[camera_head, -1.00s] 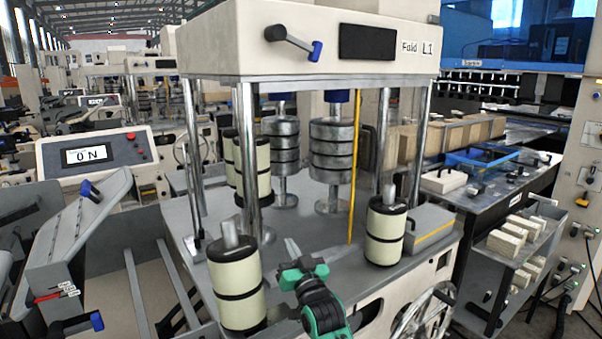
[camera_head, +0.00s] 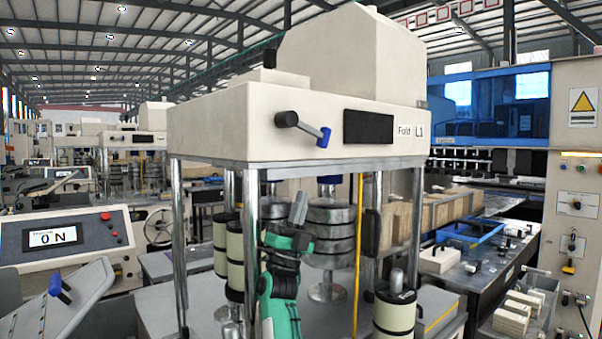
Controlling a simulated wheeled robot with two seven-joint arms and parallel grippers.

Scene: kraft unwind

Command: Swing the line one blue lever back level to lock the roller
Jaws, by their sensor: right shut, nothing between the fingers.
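The machine head marked Fold L1 (camera_head: 290,130) carries a lever with a dark hub, a metal rod and a blue tip (camera_head: 324,137). This lever slopes down to the right. A second blue-tipped lever (camera_head: 60,288) sits on a grey sloped bracket at the lower left. I cannot tell from the picture which one locks a roller. My right gripper (camera_head: 299,206), on a green and black wrist, is shut and empty. It points up in front of the machine's posts, below the Fold L1 lever and apart from it. My left gripper is not in view.
Chrome posts (camera_head: 250,215) and a yellow vertical rod (camera_head: 359,250) stand under the head. Cream rollers (camera_head: 394,312) and grey stacked discs (camera_head: 330,232) are close around my right arm. A console (camera_head: 62,238) reading 0 N stands at left. Space directly before the head is clear.

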